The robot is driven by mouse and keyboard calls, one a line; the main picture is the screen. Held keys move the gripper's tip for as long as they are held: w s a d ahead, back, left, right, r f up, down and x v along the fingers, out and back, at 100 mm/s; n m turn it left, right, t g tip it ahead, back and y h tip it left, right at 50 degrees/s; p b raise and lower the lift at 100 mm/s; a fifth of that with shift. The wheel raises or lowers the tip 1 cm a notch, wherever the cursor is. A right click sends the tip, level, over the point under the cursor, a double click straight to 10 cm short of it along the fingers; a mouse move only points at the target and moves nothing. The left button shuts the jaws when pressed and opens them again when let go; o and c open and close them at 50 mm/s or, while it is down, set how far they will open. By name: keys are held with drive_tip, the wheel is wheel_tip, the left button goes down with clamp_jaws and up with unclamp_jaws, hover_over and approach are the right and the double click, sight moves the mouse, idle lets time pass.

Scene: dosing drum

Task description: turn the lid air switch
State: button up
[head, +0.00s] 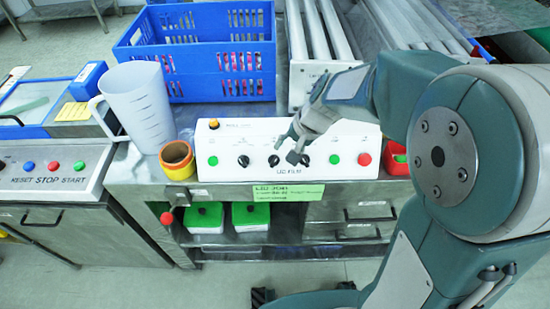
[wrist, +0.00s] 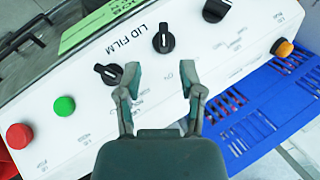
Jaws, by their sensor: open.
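A white control panel (head: 230,177) with several round black switches stands on the bench. They are a left switch (head: 243,161), a middle switch (head: 273,161) and a right switch (head: 305,160). Their small labels are unreadable, so I cannot tell which is lid air. In the wrist view the panel is inverted: the middle switch (wrist: 163,40) lies just beyond the fingertips, the right switch (wrist: 107,74) beside the left finger, and the left switch (wrist: 215,10) at the top edge. My gripper (wrist: 160,72) is open and empty over the panel, apparently touching no switch.
The panel also has a green button (head: 334,159), a red button (head: 364,159) and an orange lamp (head: 213,124). A clear jug (head: 138,105) and a yellow-brown cup (head: 177,158) stand left of it. A blue crate (head: 200,55) is behind.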

sight(275, 160)
drive_tip(key=x, duration=0.7)
drive_tip(key=shift+a, duration=0.35)
drive_tip(key=shift+d, duration=0.2)
drive_tip(key=shift+c, duration=0.3)
